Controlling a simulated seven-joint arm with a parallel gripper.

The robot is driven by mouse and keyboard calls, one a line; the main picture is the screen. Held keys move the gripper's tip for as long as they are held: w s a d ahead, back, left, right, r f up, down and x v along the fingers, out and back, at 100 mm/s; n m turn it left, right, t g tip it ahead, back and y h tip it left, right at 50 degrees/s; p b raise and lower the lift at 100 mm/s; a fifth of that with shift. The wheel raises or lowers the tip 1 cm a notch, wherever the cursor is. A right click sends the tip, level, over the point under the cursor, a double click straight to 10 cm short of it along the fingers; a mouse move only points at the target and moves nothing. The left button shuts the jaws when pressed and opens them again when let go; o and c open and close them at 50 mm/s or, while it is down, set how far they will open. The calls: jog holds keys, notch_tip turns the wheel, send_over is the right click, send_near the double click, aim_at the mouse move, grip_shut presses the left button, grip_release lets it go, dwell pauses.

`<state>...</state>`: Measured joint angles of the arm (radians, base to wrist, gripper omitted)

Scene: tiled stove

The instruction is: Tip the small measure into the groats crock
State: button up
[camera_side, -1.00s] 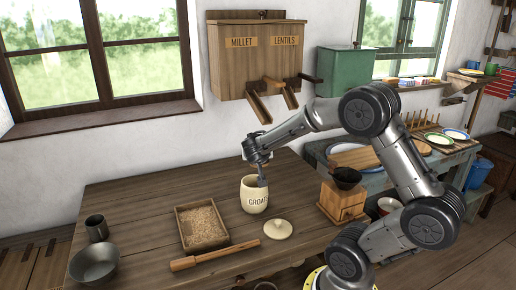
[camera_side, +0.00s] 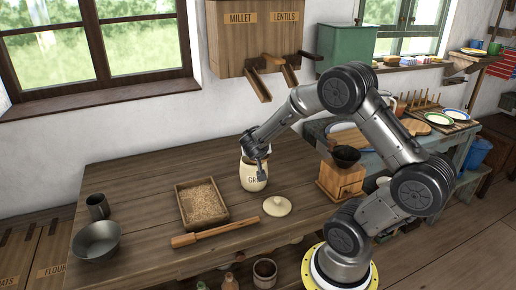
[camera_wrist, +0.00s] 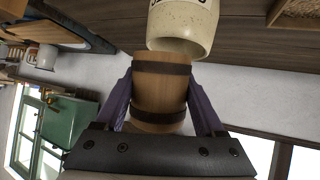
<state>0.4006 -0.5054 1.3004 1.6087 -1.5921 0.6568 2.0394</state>
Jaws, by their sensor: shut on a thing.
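The cream groats crock (camera_side: 250,180) stands open and upright on the table in the side view. Its pale lid (camera_side: 277,206) lies on the table to the right. My gripper (camera_side: 260,163) is at the crock's mouth and covers part of its front. In the wrist view my gripper (camera_wrist: 160,88) is shut on the small measure (camera_wrist: 160,83), a wooden cup with two dark bands. The measure's far end meets the crock's rim (camera_wrist: 183,45) in that picture; I cannot tell whether it touches. The measure's contents are hidden, and it is not clear in the side view.
A wooden tray of grain (camera_side: 203,204) and a wooden stick (camera_side: 215,233) lie left of the crock. A dark cup (camera_side: 97,206) and metal bowl (camera_side: 96,240) stand further left. A wooden grinder (camera_side: 340,180) stands right. The millet and lentils box (camera_side: 255,40) hangs behind.

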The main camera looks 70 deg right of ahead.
jog(key=shift+a, duration=0.1)
dwell(0.3)
jog(key=shift+s+a+r+n+g+y, duration=0.1)
jog(key=shift+s+n+g+y, duration=0.1)
jog(key=shift+g+y, duration=0.3)
jog(key=shift+s+a+r+n+g+y, duration=0.1)
jog(key=shift+n+g+y, duration=0.1)
jog(key=shift+g+y, duration=0.25)
jog(key=shift+g+y, duration=0.25)
dwell(0.4)
jog(key=shift+s+a+g+y, duration=0.1)
jog(key=shift+g+y, duration=0.3)
jog(key=shift+y, duration=0.1)
jog(key=shift+n, duration=0.3)
dwell(0.5)
jog(key=shift+s+g+y, duration=0.1)
jog(key=shift+g+y, duration=0.6)
dwell(0.5)
